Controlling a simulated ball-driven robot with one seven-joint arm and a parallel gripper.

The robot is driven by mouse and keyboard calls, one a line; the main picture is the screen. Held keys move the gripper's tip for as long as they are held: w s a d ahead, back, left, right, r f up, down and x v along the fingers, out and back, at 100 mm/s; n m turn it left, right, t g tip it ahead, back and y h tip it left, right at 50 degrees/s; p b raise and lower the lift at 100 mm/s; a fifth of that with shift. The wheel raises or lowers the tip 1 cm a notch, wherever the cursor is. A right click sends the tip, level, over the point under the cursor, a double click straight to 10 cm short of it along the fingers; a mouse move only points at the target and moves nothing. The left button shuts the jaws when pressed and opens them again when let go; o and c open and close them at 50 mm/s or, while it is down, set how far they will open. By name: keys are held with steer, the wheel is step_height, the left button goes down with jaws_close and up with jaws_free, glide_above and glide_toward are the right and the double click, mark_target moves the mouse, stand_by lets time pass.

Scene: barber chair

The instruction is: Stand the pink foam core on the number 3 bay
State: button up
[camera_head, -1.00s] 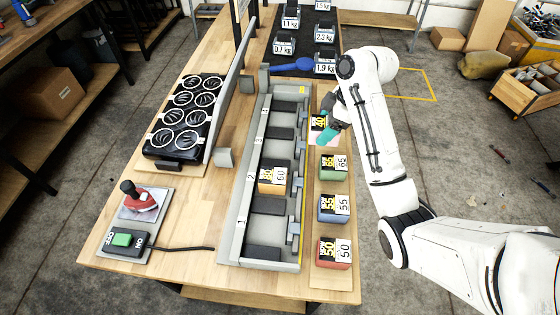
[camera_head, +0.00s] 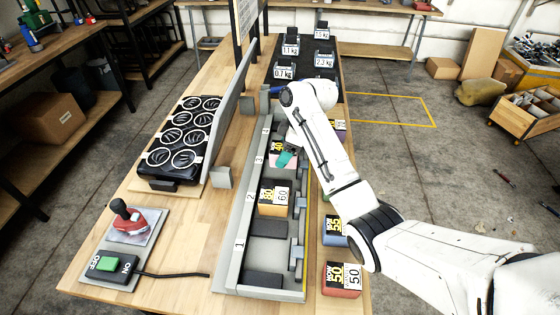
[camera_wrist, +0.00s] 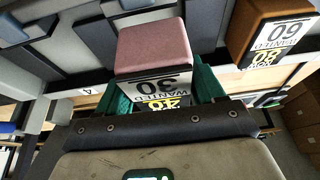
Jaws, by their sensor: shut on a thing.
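The pink foam core (camera_head: 289,161) is in my gripper (camera_head: 286,157), whose green fingers are shut on its sides. It is over the long grey tray (camera_head: 232,262), beside the number 3 label (camera_head: 259,160). In the wrist view the pink core (camera_wrist: 152,48) is between the green fingers (camera_wrist: 160,92), its "WANTED 30" label facing the camera. I cannot tell whether its underside touches the bay floor. An orange core (camera_head: 274,202) marked 60 stands beside the number 2 label, and also shows in the wrist view (camera_wrist: 262,22).
A blue core (camera_head: 335,231) and a red core (camera_head: 342,279) stand right of the tray; my arm hides the middle of that row. A black ring rack (camera_head: 182,140) and an upright grey panel (camera_head: 230,105) are left. Bay 1 (camera_head: 266,250) is empty.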

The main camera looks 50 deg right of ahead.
steer(key=shift+w+a+f, duration=0.1)
steer(key=shift+w+f, duration=0.65)
steer(key=shift+f, duration=0.05)
steer(key=shift+f+p, duration=0.45)
steer(key=shift+f, duration=1.1)
steer(key=o, duration=1.1)
steer(key=shift+f, duration=0.1)
steer(key=shift+c, duration=0.2)
steer(key=shift+r, duration=0.3)
steer(key=b+v, duration=0.1)
steer(key=v, duration=1)
steer(key=shift+s+r, duration=0.25)
steer(key=shift+r, duration=0.05)
